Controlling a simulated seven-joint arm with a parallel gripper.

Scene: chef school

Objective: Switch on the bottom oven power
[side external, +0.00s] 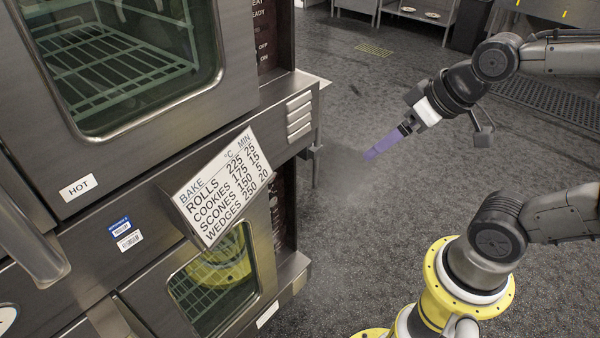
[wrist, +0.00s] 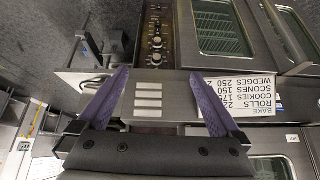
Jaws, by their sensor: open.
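The bottom oven (side external: 150,300) is the lower steel unit at the left, with a glass door. Its dark control panel (side external: 284,205) is seen almost edge-on in the side view, so its power switch cannot be made out there. In the wrist view, which is upside down, a control panel (wrist: 153,35) with several round knobs and small marks lies beyond my fingers, beside the lower oven window (wrist: 220,27). Switch positions are too small to read. My gripper (side external: 372,153) has purple fingers, hangs in free air to the right of the ovens and is open and empty (wrist: 158,75).
The top oven (side external: 150,150) has a HOT label and a dark panel (side external: 265,40). A tilted bake-times sign (side external: 222,187) and a vented ledge (side external: 300,115) jut out between the ovens. The dark floor (side external: 350,230) is clear between the ovens and my arm. Steel tables (side external: 430,12) stand behind.

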